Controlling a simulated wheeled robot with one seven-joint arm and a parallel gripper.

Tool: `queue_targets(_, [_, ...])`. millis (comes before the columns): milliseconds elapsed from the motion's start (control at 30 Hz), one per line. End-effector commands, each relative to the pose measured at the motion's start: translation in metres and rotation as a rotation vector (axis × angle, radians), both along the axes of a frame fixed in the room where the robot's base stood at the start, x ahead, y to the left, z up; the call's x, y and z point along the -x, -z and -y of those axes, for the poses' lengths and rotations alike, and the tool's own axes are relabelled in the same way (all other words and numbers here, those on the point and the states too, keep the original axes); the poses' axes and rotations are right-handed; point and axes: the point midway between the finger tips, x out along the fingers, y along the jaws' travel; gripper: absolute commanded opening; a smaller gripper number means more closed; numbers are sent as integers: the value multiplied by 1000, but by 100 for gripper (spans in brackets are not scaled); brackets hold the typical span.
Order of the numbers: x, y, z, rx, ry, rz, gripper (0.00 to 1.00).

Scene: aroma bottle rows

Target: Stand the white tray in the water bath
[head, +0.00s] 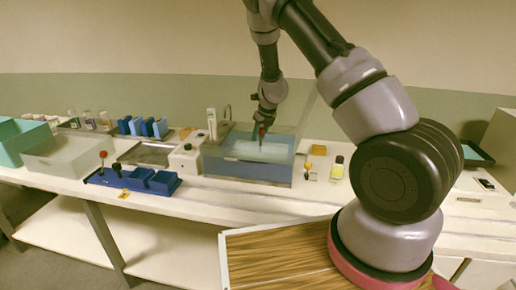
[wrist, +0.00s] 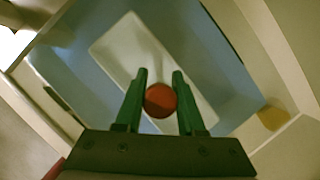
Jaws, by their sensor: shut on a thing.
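The water bath (head: 248,180) is a clear-walled tank with blue water on the bench. The white tray (head: 262,151) is inside its walls, level or nearly so; I cannot tell whether it rests on the bottom. In the wrist view the white tray (wrist: 150,72) lies below my fingers, set at an angle in the picture, with the blue bath (wrist: 75,50) around it. My gripper (head: 262,125) is over the bath, pointing down. Its green fingers (wrist: 160,90) are shut on a red round knob (wrist: 160,100) above the tray, which hides the stem below.
A yellow-green bottle (head: 337,168) stands on the right. A raised clear lid (head: 305,105) is behind the bath.

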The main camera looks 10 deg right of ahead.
Motion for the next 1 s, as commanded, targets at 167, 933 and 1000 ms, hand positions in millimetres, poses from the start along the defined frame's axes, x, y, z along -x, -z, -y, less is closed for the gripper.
queue_targets(167, [0,18,1,1,1,0,0])
queue_targets(933, [0,48,0,0,-2,1,68])
queue_targets(1000, [0,48,0,0,-2,1,68])
